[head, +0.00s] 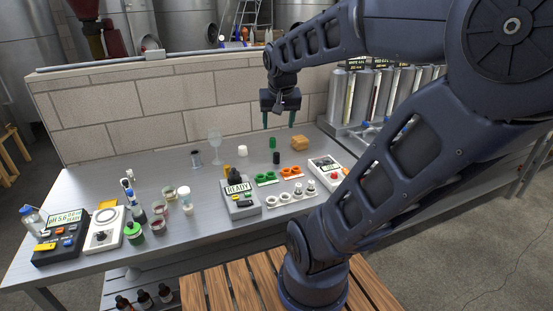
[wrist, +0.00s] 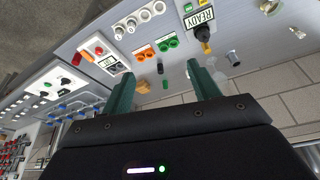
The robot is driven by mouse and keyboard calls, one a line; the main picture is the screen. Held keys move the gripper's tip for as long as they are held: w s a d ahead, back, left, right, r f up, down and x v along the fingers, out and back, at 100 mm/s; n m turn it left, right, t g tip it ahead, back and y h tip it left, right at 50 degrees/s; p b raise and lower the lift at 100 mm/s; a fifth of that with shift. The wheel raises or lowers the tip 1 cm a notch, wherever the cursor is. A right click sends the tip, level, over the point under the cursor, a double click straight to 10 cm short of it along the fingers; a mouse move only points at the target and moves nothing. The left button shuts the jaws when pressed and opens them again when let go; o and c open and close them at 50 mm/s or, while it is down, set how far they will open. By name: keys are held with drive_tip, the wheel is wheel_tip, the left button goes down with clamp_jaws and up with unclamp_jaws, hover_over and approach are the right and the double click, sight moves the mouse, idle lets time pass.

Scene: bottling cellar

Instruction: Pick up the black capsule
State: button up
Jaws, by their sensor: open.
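The black capsule (head: 276,157) stands on the grey bench, right of the bench's middle in the head view. In the wrist view the black capsule (wrist: 160,68) shows between the two fingers, farther off than their tips. A green capsule (head: 272,143) stands just behind it and also shows in the wrist view (wrist: 165,85). My gripper (head: 279,123) is above the bench with its green fingers pointing down, apart and empty. It is well clear of the capsules. In the wrist view my gripper (wrist: 162,74) has a wide gap between its fingers.
A tan block (head: 300,143) lies right of the capsules. A white capsule (head: 242,151) and a wine glass (head: 215,145) stand to the left. In front are green rings (head: 266,178), orange rings (head: 291,172) and a READY device (head: 240,198). A brick wall (head: 150,110) runs behind.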

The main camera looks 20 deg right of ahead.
drive_tip(key=w+d+f+m+g+h, duration=0.1)
drive_tip(key=w+m, duration=0.1)
drive_tip(key=w, duration=0.3)
drive_tip(key=w+d+f+m, duration=0.1)
drive_tip(key=w+d+m, duration=0.1)
drive_tip(key=w, duration=0.3)
drive_tip(key=m+g+h, duration=0.2)
drive_tip(key=m+h, duration=0.1)
drive_tip(key=m, duration=0.7)
hover_over(276, 153)
drive_tip(key=a, duration=0.3)
wheel_tip(276, 153, down, 26)
drive_tip(key=shift+g, duration=0.3)
drive_tip(key=x, duration=0.4)
drive_tip(key=shift+f, duration=0.4)
drive_tip(key=shift+s+x, duration=0.15)
drive_tip(key=shift+x, duration=1.2)
drive_tip(key=shift+s+x, duration=0.15)
drive_tip(key=shift+x, duration=1.2)
drive_tip(key=c, duration=0.7)
